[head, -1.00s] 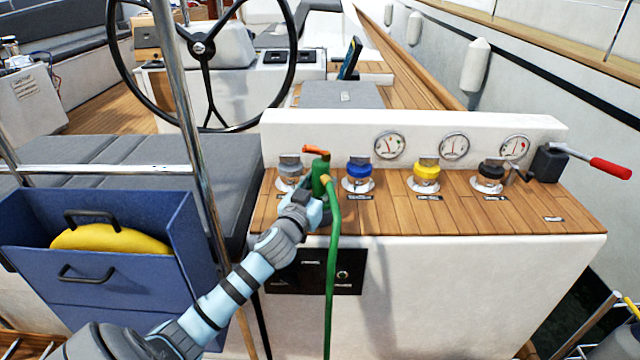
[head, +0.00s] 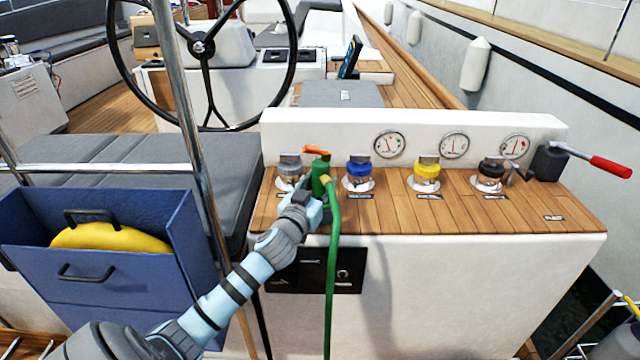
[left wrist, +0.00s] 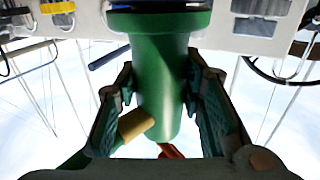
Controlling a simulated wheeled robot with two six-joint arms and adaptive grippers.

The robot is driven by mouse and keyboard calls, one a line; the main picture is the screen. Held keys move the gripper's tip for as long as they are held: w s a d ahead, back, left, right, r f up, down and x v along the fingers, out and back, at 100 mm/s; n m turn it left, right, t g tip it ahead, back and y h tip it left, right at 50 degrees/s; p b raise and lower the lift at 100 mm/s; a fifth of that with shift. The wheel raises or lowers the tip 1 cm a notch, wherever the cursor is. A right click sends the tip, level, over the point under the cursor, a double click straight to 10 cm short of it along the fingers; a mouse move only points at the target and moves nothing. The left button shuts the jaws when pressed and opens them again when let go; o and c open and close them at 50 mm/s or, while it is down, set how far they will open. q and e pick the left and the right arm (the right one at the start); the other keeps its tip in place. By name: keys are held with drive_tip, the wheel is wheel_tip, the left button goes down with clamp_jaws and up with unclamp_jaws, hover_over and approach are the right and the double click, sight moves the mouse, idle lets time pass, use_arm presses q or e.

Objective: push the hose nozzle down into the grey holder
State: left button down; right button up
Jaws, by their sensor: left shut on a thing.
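The hose nozzle is a green cylinder (head: 319,180) with an orange lever on top and a green hose hanging from its brass side fitting. It stands upright over the left end of the wooden console top. My left gripper (head: 314,200) is shut on the nozzle, its two fingers on either side of the green body (left wrist: 160,75) in the left wrist view. A grey-ringed fitting (head: 290,169), which looks like the grey holder, stands just left of the nozzle. The nozzle's lower end is hidden in the head view. My right gripper is out of view.
Blue (head: 360,170), yellow (head: 427,172) and black (head: 490,174) fittings stand in a row to the right. A red-handled lever (head: 608,168) sits at the far right. A steel post (head: 190,130) rises near my left arm. Gauges line the white backboard (head: 300,127).

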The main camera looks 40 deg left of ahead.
use_arm(q)
drive_tip(key=shift+f+b, duration=0.3)
drive_tip(key=shift+f, duration=0.05)
drive_tip(key=c, duration=1.3)
unclamp_jaws()
drive_tip(key=shift+c, duration=0.2)
drive_tip(key=v, duration=1.1)
drive_tip(key=shift+p, duration=0.35)
drive_tip(key=shift+s, duration=0.1)
